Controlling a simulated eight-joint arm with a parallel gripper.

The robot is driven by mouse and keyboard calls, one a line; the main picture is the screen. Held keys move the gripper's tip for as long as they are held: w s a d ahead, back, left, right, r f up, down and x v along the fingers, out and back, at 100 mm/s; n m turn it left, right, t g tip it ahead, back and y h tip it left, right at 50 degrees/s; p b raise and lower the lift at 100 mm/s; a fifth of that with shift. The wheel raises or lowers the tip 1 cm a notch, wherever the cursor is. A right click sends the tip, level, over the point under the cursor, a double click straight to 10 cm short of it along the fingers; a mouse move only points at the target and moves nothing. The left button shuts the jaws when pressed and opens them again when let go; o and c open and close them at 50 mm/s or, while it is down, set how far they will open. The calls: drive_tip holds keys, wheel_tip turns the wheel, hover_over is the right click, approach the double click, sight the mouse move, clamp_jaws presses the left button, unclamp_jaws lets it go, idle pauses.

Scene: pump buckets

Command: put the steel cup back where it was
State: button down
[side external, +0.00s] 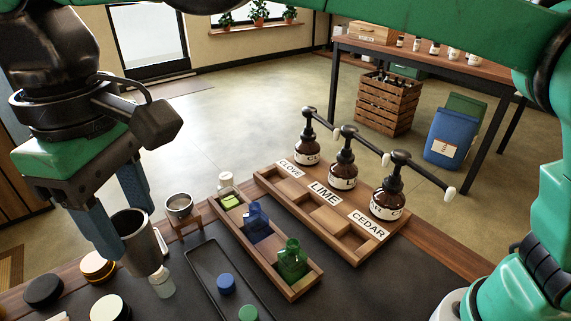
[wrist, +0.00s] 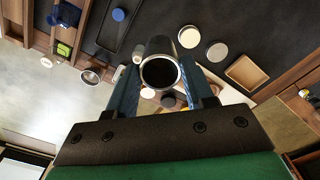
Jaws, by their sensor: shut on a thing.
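The steel cup (side external: 143,253) is between the two blue fingers of my gripper (side external: 128,226), at the left of the side view. It leans slightly and appears to be above the dark mat. In the wrist view the cup (wrist: 183,75) shows its round mouth between the fingers of my gripper (wrist: 162,88). Its inside looks dark, and I cannot tell whether it holds liquid. My gripper is shut on the cup. The cup's underside and the spot below it are mostly hidden.
A small steel bowl (side external: 179,205) on a wooden stand and a clear white-capped bottle (side external: 161,283) are close to the cup. Several round lids lie at the left. A wooden tray (side external: 313,279) holds coloured bottles. Pump bottles stand behind the CLOVE, LIME and CEDAR labels (side external: 325,193).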

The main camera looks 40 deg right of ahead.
wheel_tip(320, 180, down, 18)
drive_tip(key=shift+f, duration=0.1)
idle(0.5)
drive_tip(key=shift+c, duration=1.7)
unclamp_jaws()
drive_tip(key=shift+f, duration=0.1)
